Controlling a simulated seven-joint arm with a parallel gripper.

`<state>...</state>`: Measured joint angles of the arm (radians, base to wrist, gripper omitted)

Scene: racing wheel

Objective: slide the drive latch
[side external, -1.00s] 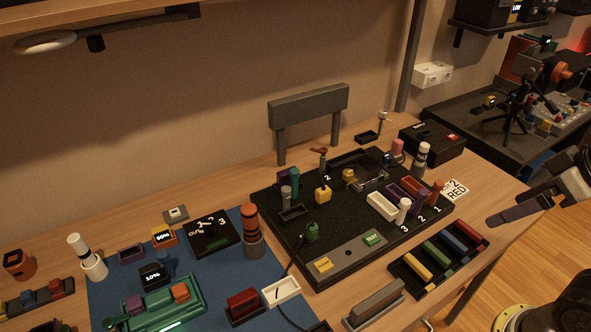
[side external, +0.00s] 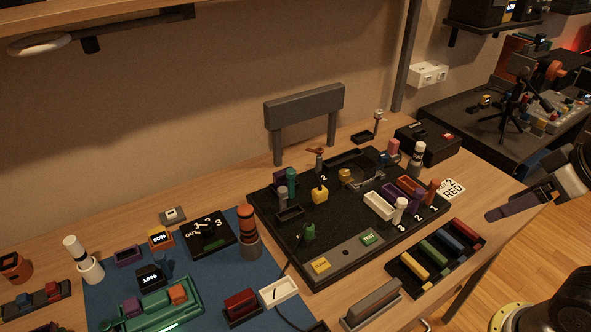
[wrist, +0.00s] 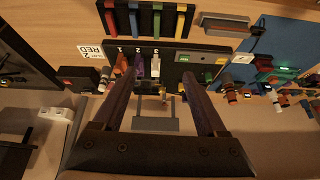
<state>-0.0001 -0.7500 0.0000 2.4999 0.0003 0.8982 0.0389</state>
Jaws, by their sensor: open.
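The black board (side external: 345,224) lies on the wooden table with coloured pegs, slots and labels on it. A grey mechanism (side external: 368,176) sits toward its back, beside a yellow knob (side external: 345,174). I cannot tell which part is the drive latch. My gripper (side external: 488,215) is at the right, off the board and apart from it. In the wrist view my gripper (wrist: 158,73) has its two long purple fingers wide apart with nothing held. The board (wrist: 187,72) shows beyond and between the fingers, with slots numbered 1, 2 and 3.
A rack of coloured bars (side external: 437,258) lies at the board's front right. A "2 RED" card (side external: 452,189) and a black box (side external: 432,143) are near its right end. A blue mat (side external: 212,268) with several objects is at left. A grey stand (side external: 304,108) rises behind.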

